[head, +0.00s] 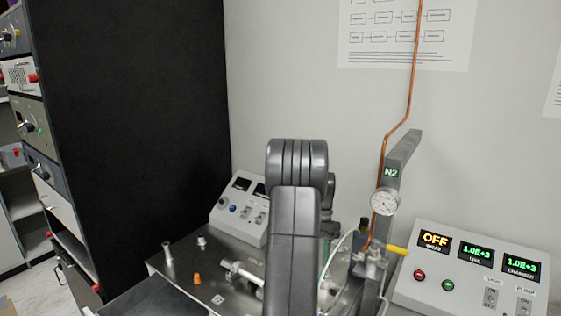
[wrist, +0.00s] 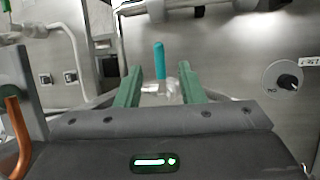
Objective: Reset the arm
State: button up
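My gripper (wrist: 158,88) shows in the wrist view with its two green fingers spread apart. A teal cylindrical piece (wrist: 160,60) stands upright in the picture beyond the gap between the fingertips. Clear or whitish fittings sit just below it, and nothing is visibly clamped. In the head view my dark grey arm (head: 295,220) rises in the middle and hides part of the bench; my gripper is mostly hidden behind it.
A metal bench (head: 180,268) carries an orange knob (head: 197,279) and fittings. A control box (head: 240,208) stands behind. At right are a pressure gauge (head: 384,202), a copper pipe (head: 413,80), a yellow-handled valve (head: 397,249) and a display console (head: 470,270). A black cabinet side (head: 135,120) stands left.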

jog(key=shift+p+x, duration=0.3)
jog(key=shift+x, duration=2.25)
jog(key=shift+w+r, duration=0.1)
